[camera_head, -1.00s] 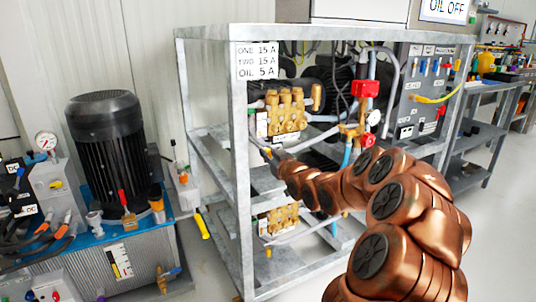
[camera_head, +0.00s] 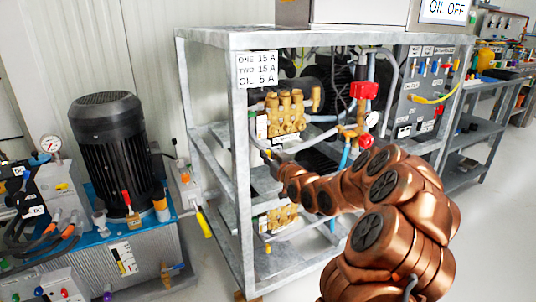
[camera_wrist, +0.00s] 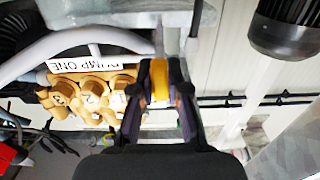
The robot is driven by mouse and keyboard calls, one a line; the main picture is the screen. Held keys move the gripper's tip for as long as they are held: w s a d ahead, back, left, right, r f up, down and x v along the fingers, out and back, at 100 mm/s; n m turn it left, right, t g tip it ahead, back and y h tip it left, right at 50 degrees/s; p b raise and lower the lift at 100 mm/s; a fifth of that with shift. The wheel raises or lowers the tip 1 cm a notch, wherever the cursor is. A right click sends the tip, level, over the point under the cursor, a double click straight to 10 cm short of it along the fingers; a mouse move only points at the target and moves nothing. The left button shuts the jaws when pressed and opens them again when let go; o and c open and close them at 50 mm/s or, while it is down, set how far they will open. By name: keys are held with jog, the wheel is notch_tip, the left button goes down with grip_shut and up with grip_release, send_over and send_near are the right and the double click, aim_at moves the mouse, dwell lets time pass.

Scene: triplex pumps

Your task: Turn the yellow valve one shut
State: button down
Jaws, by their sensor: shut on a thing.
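The yellow valve handle (camera_wrist: 159,82) shows between my fingers in the wrist view. My gripper (camera_wrist: 160,98) is shut on it, with one finger on each side. The handle points along the fingers, below a grey frame beam. Beside it is a brass pump head labelled PUMP ONE (camera_wrist: 92,95). In the head view my gripper (camera_head: 273,160) reaches the left front of the metal rack, just below the upper brass pump (camera_head: 285,112). The handle is too small to make out clearly there, and the valve body is mostly hidden.
The grey metal rack (camera_head: 240,180) has posts and shelves close around my gripper. A lower brass pump (camera_head: 280,218), red fittings (camera_head: 364,90) and hoses sit inside it. A black motor (camera_head: 112,150) on a hydraulic unit stands at left. Some floor between them is clear.

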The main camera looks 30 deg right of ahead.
jog(key=shift+f, duration=0.1)
jog(key=c, duration=1.1)
grip_release()
jog(key=shift+c, duration=0.2)
jog(key=shift+s, duration=0.55)
jog(key=s+a, duration=0.1)
jog(key=s, duration=0.9)
jog(key=shift+s, duration=0.4)
